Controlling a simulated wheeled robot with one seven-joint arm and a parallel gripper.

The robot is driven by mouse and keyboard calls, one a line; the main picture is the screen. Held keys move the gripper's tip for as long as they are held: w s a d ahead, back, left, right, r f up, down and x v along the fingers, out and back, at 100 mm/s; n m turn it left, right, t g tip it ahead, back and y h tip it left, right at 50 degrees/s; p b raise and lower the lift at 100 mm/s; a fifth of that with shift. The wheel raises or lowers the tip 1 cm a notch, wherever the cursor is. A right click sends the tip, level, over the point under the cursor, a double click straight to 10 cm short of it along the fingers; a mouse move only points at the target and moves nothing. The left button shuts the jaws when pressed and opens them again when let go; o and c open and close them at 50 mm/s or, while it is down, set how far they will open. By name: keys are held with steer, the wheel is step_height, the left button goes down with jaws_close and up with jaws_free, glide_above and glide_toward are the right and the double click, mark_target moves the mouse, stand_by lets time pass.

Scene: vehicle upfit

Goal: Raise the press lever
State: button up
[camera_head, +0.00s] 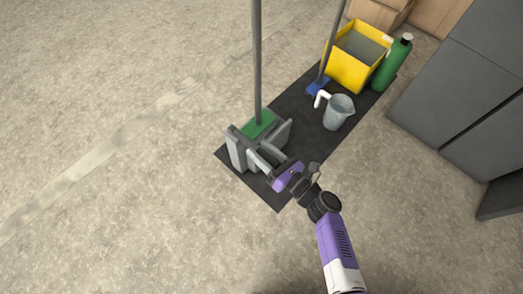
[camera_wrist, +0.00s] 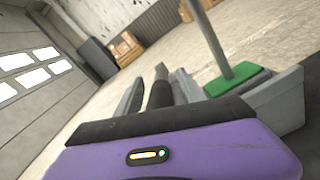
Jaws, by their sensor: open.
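My gripper (camera_head: 258,154) is low at the front left end of the dark mat, its two grey fingers apart and pointing at a grey press-like fixture (camera_head: 237,150). In the wrist view my gripper (camera_wrist: 158,76) is open, with a dark bar (camera_wrist: 160,95) showing between the fingers. I cannot tell whether this bar is the press lever or whether a finger touches it. The fixture's grey side wall (camera_wrist: 275,98) stands to the right in the wrist view. A green mop head (camera_head: 258,125) on an upright grey pole (camera_head: 257,60) sits in or against the fixture.
The dark mat (camera_head: 313,107) also carries a grey jug (camera_head: 338,112), a blue-headed brush (camera_head: 318,87), a yellow bucket (camera_head: 349,70) and a green bottle (camera_head: 393,64). Grey cabinets (camera_head: 450,90) stand at the right. Concrete floor (camera_head: 110,120) is clear at the left.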

steer(key=shift+c, duration=0.5)
jaws_close()
stand_by(1.0)
